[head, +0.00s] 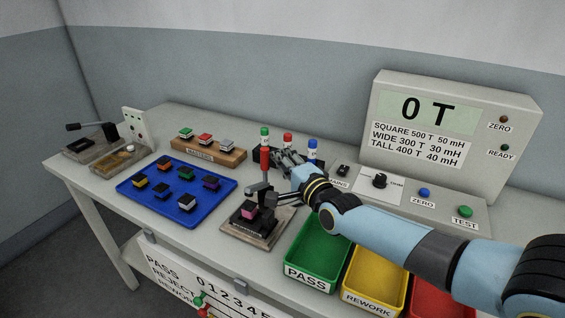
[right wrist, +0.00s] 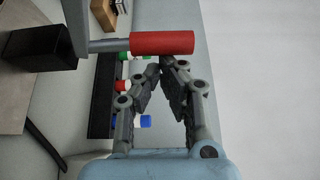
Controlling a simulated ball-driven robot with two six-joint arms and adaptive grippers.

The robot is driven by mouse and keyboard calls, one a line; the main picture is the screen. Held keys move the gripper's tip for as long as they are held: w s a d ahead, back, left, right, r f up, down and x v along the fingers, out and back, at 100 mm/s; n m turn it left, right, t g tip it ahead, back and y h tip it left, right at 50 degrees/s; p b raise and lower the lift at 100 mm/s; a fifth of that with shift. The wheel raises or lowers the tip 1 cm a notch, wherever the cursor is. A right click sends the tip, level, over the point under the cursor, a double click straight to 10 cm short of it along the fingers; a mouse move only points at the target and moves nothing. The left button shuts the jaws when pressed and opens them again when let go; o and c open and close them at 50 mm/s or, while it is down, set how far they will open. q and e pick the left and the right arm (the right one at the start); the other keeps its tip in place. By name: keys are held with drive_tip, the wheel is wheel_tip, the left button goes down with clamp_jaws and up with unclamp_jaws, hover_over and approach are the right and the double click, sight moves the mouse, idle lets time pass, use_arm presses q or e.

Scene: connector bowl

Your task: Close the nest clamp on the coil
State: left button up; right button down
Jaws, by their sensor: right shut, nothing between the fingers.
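The nest (head: 262,238) is a base near the table's front edge, and a coil (head: 250,212) with a pink top sits in it. The nest clamp has a red handle (head: 265,158) that stands upright above the nest; the handle also shows in the right wrist view (right wrist: 162,43). My right gripper (head: 279,157) is just right of the handle. In the right wrist view its fingertips (right wrist: 166,62) are together, empty, right at the handle; I cannot tell whether they touch it. My left gripper is not in view.
A blue tray (head: 142,185) with several coils lies to the left. Green (head: 311,277), yellow (head: 352,288) and red (head: 436,303) bins line the front right. The tester (head: 440,178) reads "0 T". Colour-capped items (head: 312,147) stand behind my gripper.

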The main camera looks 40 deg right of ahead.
drive_tip(key=a+n+t+b, duration=0.1)
drive_tip(key=s+n+t+b, duration=0.1)
drive_tip(key=n+b, duration=0.1)
drive_tip(key=a+n+b, duration=0.1)
drive_tip(key=n+b, duration=0.1)
drive_tip(key=shift+s+a+t+y, duration=0.15)
drive_tip(key=shift+a+t+y, duration=0.15)
drive_tip(key=shift+t+y, duration=0.1)
drive_tip(key=shift+f, duration=0.15)
idle(0.4)
